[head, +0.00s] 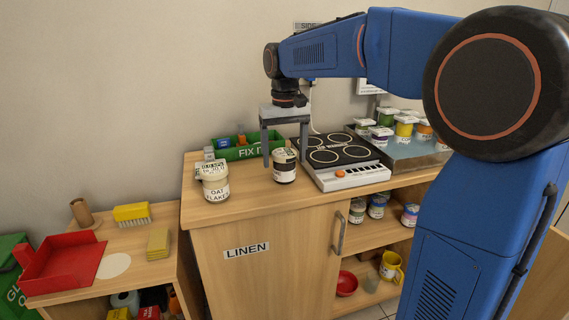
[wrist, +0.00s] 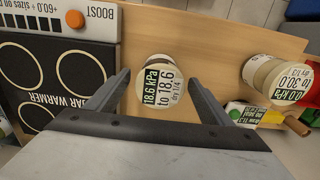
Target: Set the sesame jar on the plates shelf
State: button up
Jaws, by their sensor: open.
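A small jar (head: 284,172) with a pale lid, dark contents and a white label stands upright on the wooden counter; I cannot read its name, so I cannot tell if it is the sesame jar. Its labelled lid (wrist: 160,88) shows in the wrist view, reading "18.6 kPa". My gripper (head: 285,152) points down over this jar, open. In the wrist view my gripper's fingers (wrist: 158,78) lie on either side of the lid, without a visible grip. No shelf marked for plates is readable; open shelves (head: 375,236) show at the right, partly hidden by my arm.
An oat flakes jar (head: 215,190) stands left of the small jar. A green "FIX IT" box (head: 240,152) is behind, a jar warmer (head: 345,178) to the right. The open shelves hold several jars, a red bowl (head: 346,284) and a yellow mug (head: 391,266). The "LINEN" door (head: 262,275) is closed.

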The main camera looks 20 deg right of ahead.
notch_tip(320, 180, up, 9)
dwell(0.3)
